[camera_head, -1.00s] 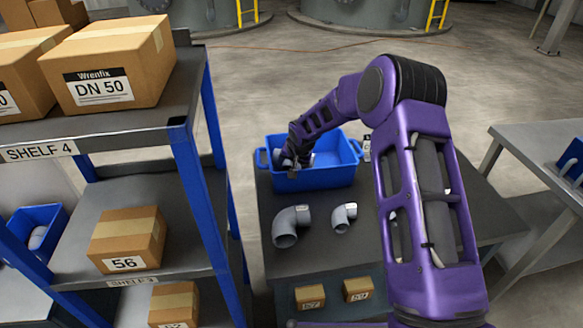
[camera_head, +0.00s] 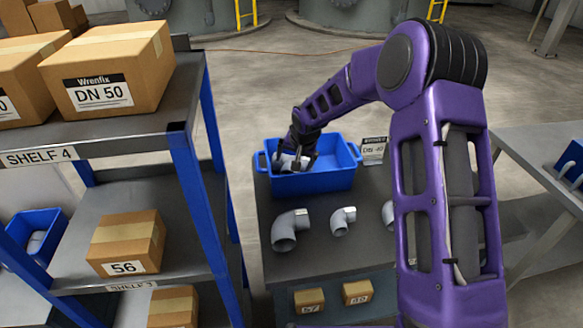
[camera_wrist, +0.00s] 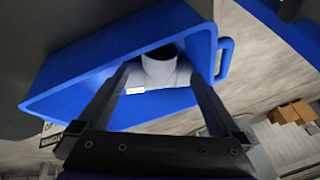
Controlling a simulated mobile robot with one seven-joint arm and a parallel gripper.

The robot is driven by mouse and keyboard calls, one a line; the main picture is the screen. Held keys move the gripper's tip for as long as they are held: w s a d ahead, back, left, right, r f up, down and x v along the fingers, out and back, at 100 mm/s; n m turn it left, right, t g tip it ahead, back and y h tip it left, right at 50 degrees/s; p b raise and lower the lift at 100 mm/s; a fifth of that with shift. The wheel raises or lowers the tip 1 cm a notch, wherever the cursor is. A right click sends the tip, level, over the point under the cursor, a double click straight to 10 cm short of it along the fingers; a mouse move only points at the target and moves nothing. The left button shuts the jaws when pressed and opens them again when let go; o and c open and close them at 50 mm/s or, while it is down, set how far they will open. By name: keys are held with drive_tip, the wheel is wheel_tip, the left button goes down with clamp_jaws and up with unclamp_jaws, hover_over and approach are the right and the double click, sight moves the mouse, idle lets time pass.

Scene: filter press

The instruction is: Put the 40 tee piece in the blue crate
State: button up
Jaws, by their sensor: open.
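The blue crate (camera_head: 325,180) stands on the dark table, and it also shows in the wrist view (camera_wrist: 75,85). A grey tee piece (camera_wrist: 160,72) with a small white label lies inside it; the label is too small to read. In the head view the tee piece (camera_head: 288,163) is partly hidden by my gripper (camera_head: 300,160), which reaches down into the crate. In the wrist view my gripper (camera_wrist: 160,78) is open, with one finger on each side of the tee piece. Contact between the fingers and the tee cannot be told.
A DN 40 sign (camera_head: 373,150) stands right of the crate. In front lie a large grey elbow (camera_head: 288,230), a smaller elbow (camera_head: 342,220) and a fitting (camera_head: 388,213) partly behind my arm. A blue-posted shelf rack (camera_head: 195,190) stands close on the left.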

drive_tip(key=shift+v, duration=2.25)
